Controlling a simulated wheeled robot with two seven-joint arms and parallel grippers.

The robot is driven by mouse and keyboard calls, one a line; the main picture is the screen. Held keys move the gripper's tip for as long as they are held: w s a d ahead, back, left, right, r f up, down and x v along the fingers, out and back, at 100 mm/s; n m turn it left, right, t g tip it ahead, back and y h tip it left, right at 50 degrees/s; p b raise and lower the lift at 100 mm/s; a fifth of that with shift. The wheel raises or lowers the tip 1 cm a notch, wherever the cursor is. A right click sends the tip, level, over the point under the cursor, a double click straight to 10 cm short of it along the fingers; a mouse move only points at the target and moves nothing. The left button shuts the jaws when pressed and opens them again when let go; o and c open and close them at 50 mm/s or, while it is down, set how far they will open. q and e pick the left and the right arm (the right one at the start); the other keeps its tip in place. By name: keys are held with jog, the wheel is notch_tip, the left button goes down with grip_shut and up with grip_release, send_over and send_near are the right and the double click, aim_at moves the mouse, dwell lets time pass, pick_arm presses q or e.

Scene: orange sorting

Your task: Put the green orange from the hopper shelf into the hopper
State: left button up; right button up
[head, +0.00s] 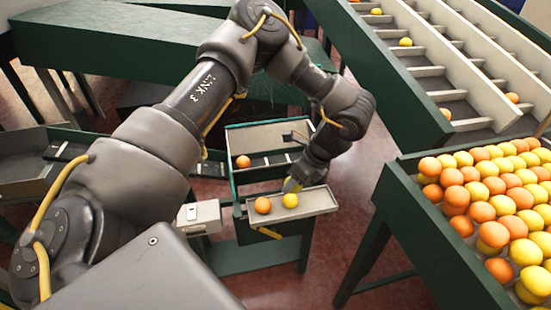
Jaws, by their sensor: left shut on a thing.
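The hopper shelf (318,202) is a grey tray on the front of the green-framed hopper (234,184). My left gripper (291,186) reaches in from above right, just over the shelf behind the yellow fruit. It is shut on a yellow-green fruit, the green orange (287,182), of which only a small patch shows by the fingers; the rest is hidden. Another orange fruit (243,162) lies inside the hopper, behind the shelf. My right gripper is not in view.
A green-sided bin (420,235) full of orange and yellow fruits stands at the right. A sloping slatted conveyor (430,72) with a few fruits runs behind it. A small grey box (199,217) sits left of the shelf. Red floor shows between the shelf and the bin.

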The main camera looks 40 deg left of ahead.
pick_arm(q)
jog(key=shift+w+a+f+m+t+h+b, duration=0.15)
jog(key=shift+w+a+m+t+h, duration=0.65)
jog(key=shift+a+m, duration=2.05)
jog(key=shift+w+a+f+m+t+y+b, duration=0.1)
jog(key=shift+w+a+m+t, duration=0.3)
jog(key=shift+a+m+t, duration=1.65)
jog(key=shift+w+a+f+m+t+h+b, duration=0.2)
jog(key=shift+w+a+m+h, duration=0.3)
jog(key=shift+a+m, duration=3.05)
